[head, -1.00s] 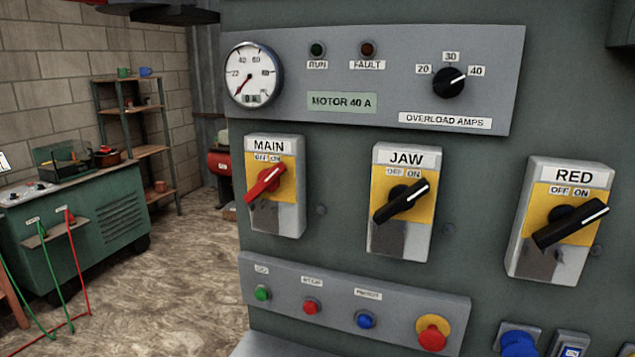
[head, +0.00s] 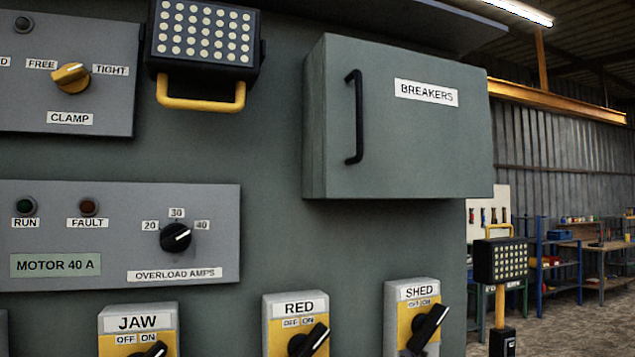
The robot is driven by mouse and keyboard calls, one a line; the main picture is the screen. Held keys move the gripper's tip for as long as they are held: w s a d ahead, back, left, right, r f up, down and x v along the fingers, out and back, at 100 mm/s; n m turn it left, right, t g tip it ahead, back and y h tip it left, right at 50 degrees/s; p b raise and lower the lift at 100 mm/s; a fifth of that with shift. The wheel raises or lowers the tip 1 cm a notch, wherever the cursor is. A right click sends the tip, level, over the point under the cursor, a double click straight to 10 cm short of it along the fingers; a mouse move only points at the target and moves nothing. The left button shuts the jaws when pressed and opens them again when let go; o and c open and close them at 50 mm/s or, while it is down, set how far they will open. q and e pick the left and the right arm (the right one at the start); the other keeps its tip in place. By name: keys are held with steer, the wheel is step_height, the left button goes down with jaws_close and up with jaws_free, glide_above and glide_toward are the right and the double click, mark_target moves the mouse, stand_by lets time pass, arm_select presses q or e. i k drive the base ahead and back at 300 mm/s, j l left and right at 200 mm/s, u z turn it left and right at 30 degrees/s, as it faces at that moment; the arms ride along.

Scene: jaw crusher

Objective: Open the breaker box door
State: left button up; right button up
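The breaker box (head: 340,120) is a grey-green box on the panel wall, right of centre in the head view. Its door (head: 425,140) carries a white label reading BREAKERS and looks shut. A black vertical bar handle (head: 355,117) sits near the door's left edge. Neither of my grippers is in view.
A lamp (head: 203,45) with a yellow handle sticks out left of the box. A floor work light (head: 502,261) and shelves (head: 560,265) stand at right.

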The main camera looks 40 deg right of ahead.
mark_target(399, 123)
steer(key=z, duration=1.85)
steer(key=k+j+z, duration=0.2)
steer(key=j+z, duration=0.15)
steer(key=k+j+z, duration=0.2)
steer(key=j+z, duration=0.15)
steer(key=k+j+z, duration=0.35)
steer(key=i+l, duration=0.1)
